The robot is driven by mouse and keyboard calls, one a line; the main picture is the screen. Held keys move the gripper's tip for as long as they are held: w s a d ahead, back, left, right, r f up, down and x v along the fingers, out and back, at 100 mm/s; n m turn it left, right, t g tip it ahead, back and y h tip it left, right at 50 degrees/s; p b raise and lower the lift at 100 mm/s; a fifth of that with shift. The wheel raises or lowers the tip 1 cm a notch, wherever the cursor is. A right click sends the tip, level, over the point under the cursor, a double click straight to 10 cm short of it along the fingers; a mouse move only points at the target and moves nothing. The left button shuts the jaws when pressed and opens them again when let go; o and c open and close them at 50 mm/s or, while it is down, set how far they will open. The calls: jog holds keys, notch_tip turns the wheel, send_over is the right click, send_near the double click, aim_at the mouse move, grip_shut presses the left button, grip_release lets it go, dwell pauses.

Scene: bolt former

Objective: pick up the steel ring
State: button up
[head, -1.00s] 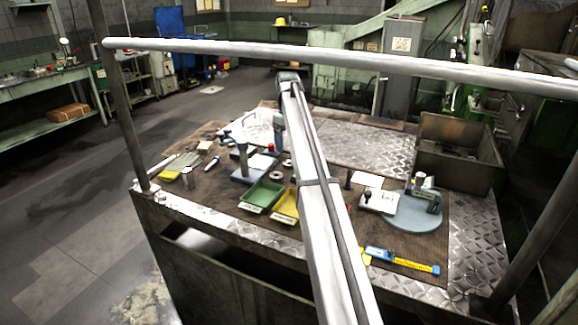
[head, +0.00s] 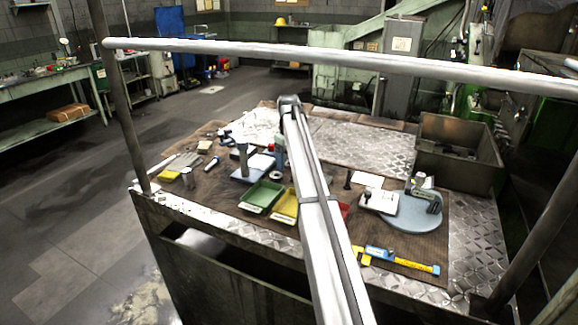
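A small pale ring (head: 277,176), probably steel, lies on the brown mat just behind the green and yellow trays. It is too small to tell its details. A second small ring that showed close by is now hidden behind my arm. The far end of my arm is over the middle of the table, and a grey-blue part hangs down there, seemingly my gripper (head: 280,152), just above and behind the visible ring in the picture. Its fingers are too small and covered to show whether they are open or touch anything.
A green tray (head: 261,195) and a yellow tray (head: 286,206) stand in front of the ring. A blue stand with a grey post (head: 243,158) is to the left. A round grey-blue plate (head: 410,215), a yellow-blue caliper (head: 400,260) and a metal bin (head: 458,150) are to the right.

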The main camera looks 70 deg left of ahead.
jog(key=c, duration=1.2)
